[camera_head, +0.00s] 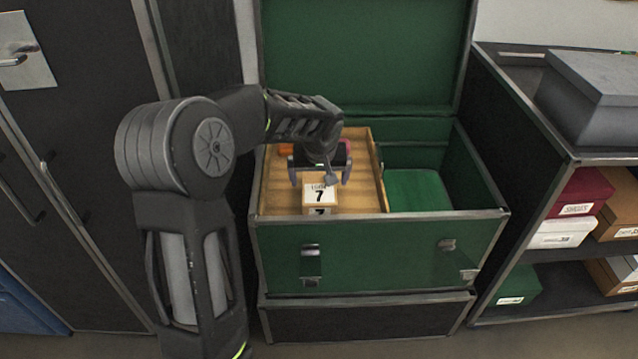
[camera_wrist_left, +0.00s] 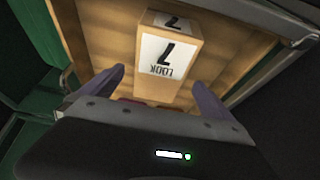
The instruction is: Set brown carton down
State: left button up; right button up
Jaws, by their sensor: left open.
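The brown carton (camera_head: 320,197) has a white label with a "7" and stands in the wooden tray (camera_head: 365,190) in the left part of the green trunk. My left gripper (camera_head: 320,178) is open just above and behind the carton, with its fingers apart. In the left wrist view the carton (camera_wrist_left: 168,60) lies beyond the two spread fingertips (camera_wrist_left: 160,85), and I see no finger pressing on it. Its lower part is partly hidden by the trunk's front wall in the head view. My right gripper is not in view.
The green trunk (camera_head: 375,250) has its lid up behind the tray. A green padded block (camera_head: 417,190) sits in its right part. A red-orange item (camera_head: 286,149) is at the tray's back left. A shelf with several boxes (camera_head: 575,190) stands at right, a dark cabinet (camera_head: 75,130) at left.

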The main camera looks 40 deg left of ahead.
pick_arm(q)
jog(key=v, duration=0.4)
jog(key=shift+s+r, duration=0.1)
jog(key=shift+r, duration=0.05)
dwell(0.7)
